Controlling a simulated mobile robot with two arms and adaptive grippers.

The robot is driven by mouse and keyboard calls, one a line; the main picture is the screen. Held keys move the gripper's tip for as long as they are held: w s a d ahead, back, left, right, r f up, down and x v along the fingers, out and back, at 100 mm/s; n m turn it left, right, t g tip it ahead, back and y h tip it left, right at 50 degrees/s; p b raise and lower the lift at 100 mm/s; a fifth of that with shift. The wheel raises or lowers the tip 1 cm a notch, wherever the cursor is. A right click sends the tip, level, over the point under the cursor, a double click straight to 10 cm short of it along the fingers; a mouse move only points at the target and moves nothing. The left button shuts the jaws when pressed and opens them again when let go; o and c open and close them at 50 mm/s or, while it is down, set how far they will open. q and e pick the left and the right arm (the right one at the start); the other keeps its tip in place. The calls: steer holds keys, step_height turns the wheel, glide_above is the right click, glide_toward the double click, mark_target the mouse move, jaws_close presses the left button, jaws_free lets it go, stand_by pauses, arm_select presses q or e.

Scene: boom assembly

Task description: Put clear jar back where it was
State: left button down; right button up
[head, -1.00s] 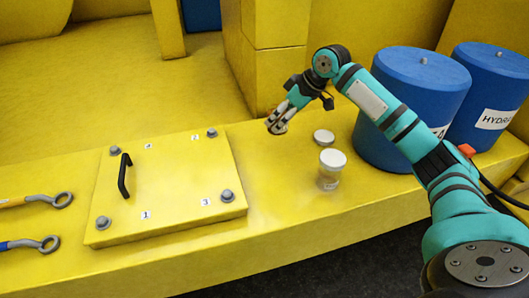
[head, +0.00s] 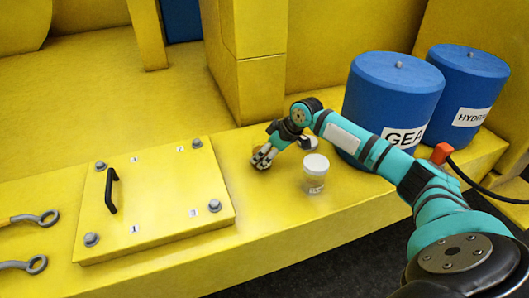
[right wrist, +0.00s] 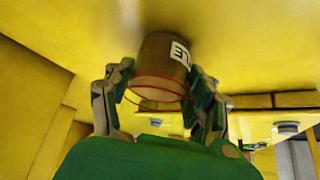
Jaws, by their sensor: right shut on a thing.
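A clear jar (head: 314,184) with a white lid stands upright on the yellow ledge in the head view, right of my right gripper and apart from it. My right gripper (head: 262,162) points down near the ledge. In the right wrist view, its fingers (right wrist: 163,100) are shut around a brown jar (right wrist: 157,65) with a white label whose lettering is partly cut off. Only a little amber shows of this jar in the head view, behind the fingers. Whether it touches the ledge I cannot tell. My left gripper is not in view.
A second white lid (head: 310,144) shows partly behind my right arm. Two blue drums (head: 393,95) (head: 464,80) stand at the back right. A yellow cover plate (head: 150,200) with a black handle and bolts lies left. Eye-ended tools (head: 38,218) lie at far left.

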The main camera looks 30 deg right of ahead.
steer(key=o, duration=1.4)
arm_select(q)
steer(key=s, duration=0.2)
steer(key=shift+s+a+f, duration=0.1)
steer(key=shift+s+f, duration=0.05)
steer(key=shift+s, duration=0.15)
arm_select(e)
steer(key=shift+r, duration=0.15)
arm_select(q)
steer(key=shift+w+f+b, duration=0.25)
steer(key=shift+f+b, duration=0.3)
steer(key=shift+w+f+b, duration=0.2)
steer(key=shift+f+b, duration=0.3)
steer(key=shift+b, duration=0.05)
arm_select(e)
steer(key=v, duration=1.1)
steer(key=shift+s+r, duration=0.25)
steer(key=shift+r, duration=0.05)
